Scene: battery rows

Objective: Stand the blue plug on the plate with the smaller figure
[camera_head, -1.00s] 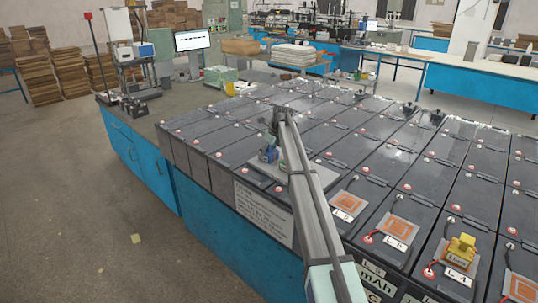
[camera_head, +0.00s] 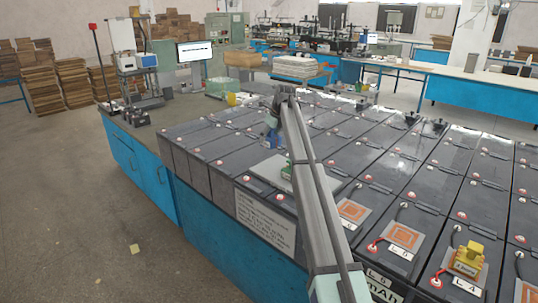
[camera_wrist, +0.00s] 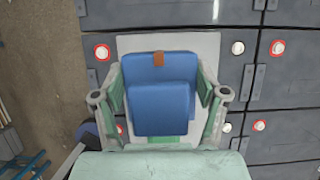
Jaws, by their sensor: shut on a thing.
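The blue plug (camera_wrist: 160,93) is between my gripper's fingers (camera_wrist: 160,100) in the wrist view, with a small brown mark on its top edge. In the head view the blue plug (camera_head: 271,139) hangs above a pale grey tray (camera_head: 262,168), partly hidden by my arm. My gripper (camera_head: 272,127) is shut on it. Two grey plates with orange square figures lie on the batteries: one by label L 6 (camera_head: 352,212) and one by label L 5 (camera_head: 403,236). I cannot tell clearly which figure is smaller. Another orange-marked plate (camera_head: 529,293) is cut off at the right edge.
A yellow plug (camera_head: 467,259) stands on the plate by label L 4. A green thing (camera_head: 287,171) on the tray is mostly hidden by my arm. Red cables and battery terminals sit near the plates. The battery tops behind are mostly clear.

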